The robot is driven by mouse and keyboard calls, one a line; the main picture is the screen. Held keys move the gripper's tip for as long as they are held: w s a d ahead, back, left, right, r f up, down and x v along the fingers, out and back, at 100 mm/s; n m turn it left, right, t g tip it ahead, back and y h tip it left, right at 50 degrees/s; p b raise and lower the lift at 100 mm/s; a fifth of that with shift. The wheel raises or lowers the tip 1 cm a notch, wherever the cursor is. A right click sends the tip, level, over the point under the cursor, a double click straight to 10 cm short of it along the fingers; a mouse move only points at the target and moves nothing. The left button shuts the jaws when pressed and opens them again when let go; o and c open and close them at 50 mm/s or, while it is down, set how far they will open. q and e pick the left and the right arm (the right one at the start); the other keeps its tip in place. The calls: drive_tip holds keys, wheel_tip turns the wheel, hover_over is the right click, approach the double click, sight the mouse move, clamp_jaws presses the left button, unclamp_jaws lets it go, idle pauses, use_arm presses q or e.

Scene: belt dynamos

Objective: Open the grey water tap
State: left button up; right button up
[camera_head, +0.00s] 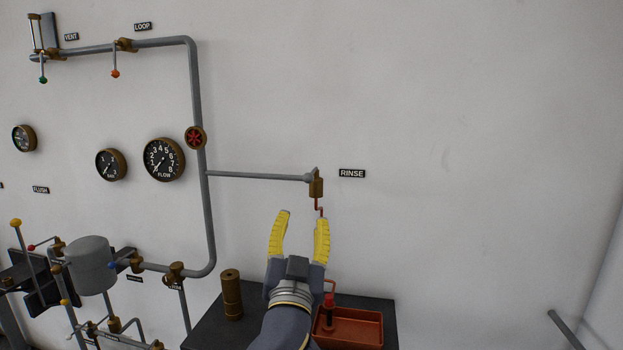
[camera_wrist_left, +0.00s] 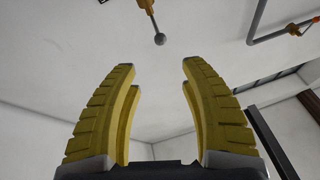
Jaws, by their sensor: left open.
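In the head view a brass tap (camera_head: 316,187) sits at the end of a grey pipe, left of the RINSE label, with a thin copper spout below it. A small grey piece shows at its top left. My left gripper (camera_head: 302,218) is open and empty below the tap, its right finger in front of or close to the spout's lower end; I cannot tell the depth. In the left wrist view a grey ball knob (camera_wrist_left: 160,39) on a thin rod lies beyond the open fingers (camera_wrist_left: 158,68), apart from them. My right gripper is not in view.
A dark table (camera_head: 212,334) below bears a brass cylinder (camera_head: 231,294) and a red tray (camera_head: 357,328) with a red-topped object in it. A vertical grey pipe (camera_head: 197,85), a red wheel valve (camera_head: 196,138) and gauges (camera_head: 164,160) are at left. The wall at right is clear.

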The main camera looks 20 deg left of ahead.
sight(308, 182)
use_arm(q)
drive_tip(key=x, duration=1.5)
drive_tip(key=shift+w+a+r, duration=0.1)
drive_tip(key=shift+w+a, duration=0.1)
drive_tip(key=shift+w, duration=0.05)
drive_tip(key=shift+c, duration=0.5)
clamp_jaws()
